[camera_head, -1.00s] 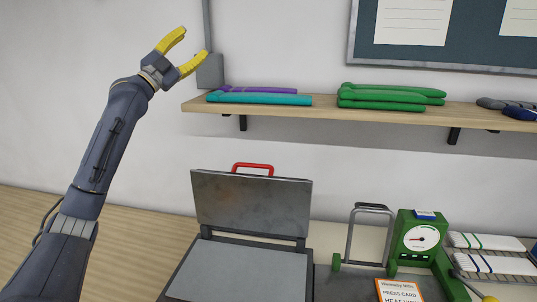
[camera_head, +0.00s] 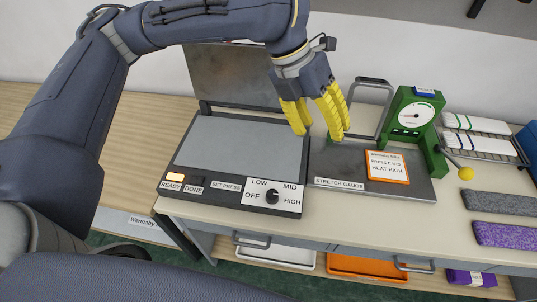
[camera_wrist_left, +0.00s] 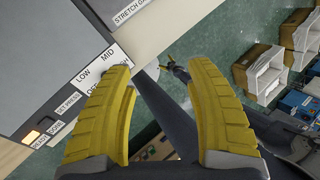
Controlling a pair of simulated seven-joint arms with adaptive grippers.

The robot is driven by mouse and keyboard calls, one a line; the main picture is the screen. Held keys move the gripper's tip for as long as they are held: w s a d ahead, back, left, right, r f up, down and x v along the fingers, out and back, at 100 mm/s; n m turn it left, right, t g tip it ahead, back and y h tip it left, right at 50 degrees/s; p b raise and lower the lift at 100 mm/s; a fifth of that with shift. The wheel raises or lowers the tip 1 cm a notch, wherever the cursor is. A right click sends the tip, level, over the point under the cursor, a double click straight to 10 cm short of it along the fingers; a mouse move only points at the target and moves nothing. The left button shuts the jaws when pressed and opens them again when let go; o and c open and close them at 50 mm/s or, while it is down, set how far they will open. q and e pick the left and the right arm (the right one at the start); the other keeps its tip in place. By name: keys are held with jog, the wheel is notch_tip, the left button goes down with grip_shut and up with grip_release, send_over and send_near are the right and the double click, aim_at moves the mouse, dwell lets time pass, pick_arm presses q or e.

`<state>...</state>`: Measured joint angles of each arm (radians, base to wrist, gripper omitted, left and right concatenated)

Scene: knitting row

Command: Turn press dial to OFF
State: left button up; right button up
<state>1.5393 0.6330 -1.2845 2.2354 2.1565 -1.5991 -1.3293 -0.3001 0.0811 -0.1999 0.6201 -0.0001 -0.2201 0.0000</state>
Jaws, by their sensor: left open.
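The press dial (camera_head: 272,196) is a small black knob on a white label plate at the front edge of the heat press (camera_head: 240,143). The plate reads OFF, LOW, MID and HIGH; which mark the knob points at is too small to tell. My left gripper (camera_head: 319,134) is open and empty, its yellow fingers pointing down above the stretch gauge plate, behind and right of the dial and apart from it. In the left wrist view, the left finger covers part of the label plate (camera_wrist_left: 84,76) and the dial cannot be made out. My right gripper is not clearly seen.
The press lid (camera_head: 235,75) stands open behind the bed. The READY lamp (camera_head: 175,177) glows orange. The counter front near the dial is clear.

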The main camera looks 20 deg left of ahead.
aim_at(272, 193)
pick_arm(q)
jog(key=s+a+f+m+y, duration=0.4)
jog(key=s+a+f+y, duration=0.1)
jog(key=a+f, duration=0.25)
jog(key=f, duration=1.6)
jog(key=shift+w+a+f, duration=0.1)
jog(key=shift+a+f, duration=0.2)
jog(key=shift+f, duration=0.1)
jog(key=shift+c, duration=0.5)
grip_shut()
